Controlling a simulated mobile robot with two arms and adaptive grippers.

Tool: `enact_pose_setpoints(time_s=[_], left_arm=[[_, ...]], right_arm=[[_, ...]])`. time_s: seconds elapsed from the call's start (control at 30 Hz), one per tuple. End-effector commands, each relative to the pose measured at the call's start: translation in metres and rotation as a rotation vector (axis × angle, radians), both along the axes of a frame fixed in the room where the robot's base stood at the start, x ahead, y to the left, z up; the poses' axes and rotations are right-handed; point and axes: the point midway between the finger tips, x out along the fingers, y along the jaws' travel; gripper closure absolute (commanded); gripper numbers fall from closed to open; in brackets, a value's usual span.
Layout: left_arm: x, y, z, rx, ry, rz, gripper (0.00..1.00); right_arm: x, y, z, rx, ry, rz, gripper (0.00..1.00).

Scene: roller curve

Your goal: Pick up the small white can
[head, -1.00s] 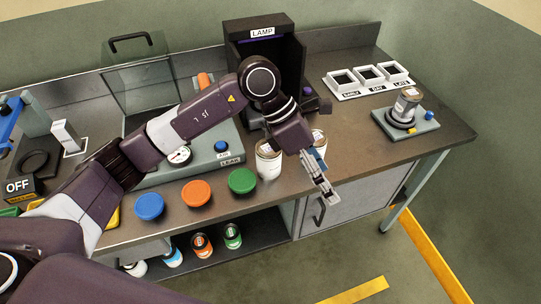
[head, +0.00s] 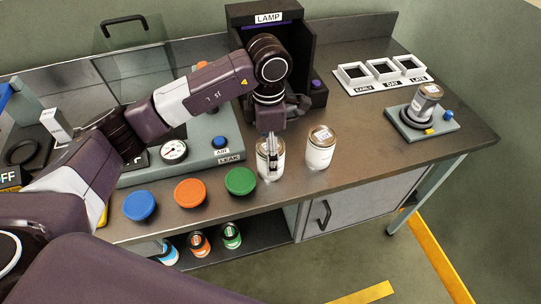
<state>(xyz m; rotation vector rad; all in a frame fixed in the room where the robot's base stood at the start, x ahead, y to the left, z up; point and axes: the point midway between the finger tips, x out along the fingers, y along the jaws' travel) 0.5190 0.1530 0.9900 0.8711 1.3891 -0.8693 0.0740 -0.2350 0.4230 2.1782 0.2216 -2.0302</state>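Two white cans with metallic lids stand upright near the front edge of the bench, right of the green disc. The left white can (head: 279,166) is partly hidden by my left gripper (head: 270,172). The right white can (head: 319,151) stands apart from it, fully visible and looking slightly larger. My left gripper points down at the front of the left can, its fingers seen nearly edge-on. I cannot tell whether they touch the can or how far they are spread. My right gripper is out of view.
A dark LAMP booth (head: 290,55) stands behind the cans. Blue, orange and green discs (head: 240,181) line the front edge at left. A tilted can (head: 426,98) rests on a roller fixture (head: 407,128) at right, below a white three-slot tray (head: 385,77). Bench between is clear.

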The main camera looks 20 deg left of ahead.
Motion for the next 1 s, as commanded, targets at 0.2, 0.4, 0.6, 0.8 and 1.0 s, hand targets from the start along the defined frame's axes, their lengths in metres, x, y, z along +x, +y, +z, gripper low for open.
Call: enact_pose_setpoints(time_s=[0.2, 0.4, 0.6, 0.8, 1.0], left_arm=[[-0.002, -0.004, -0.029, 0.0, 0.004, 0.0, 0.27], [-0.001, -0.004, -0.04, 0.0, 0.0, -0.002, 0.27], [-0.001, -0.004, -0.04, -0.001, 0.0, -0.002, 0.33], [-0.001, -0.004, -0.04, -0.001, 0.0, -0.002, 0.55], [0.0, -0.004, -0.039, -0.001, 0.0, -0.002, 0.77]], right_arm=[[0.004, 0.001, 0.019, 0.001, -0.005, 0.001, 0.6], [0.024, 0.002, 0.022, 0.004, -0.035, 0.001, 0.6], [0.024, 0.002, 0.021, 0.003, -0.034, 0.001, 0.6], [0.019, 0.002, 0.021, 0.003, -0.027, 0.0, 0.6], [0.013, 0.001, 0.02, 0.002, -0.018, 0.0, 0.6]])
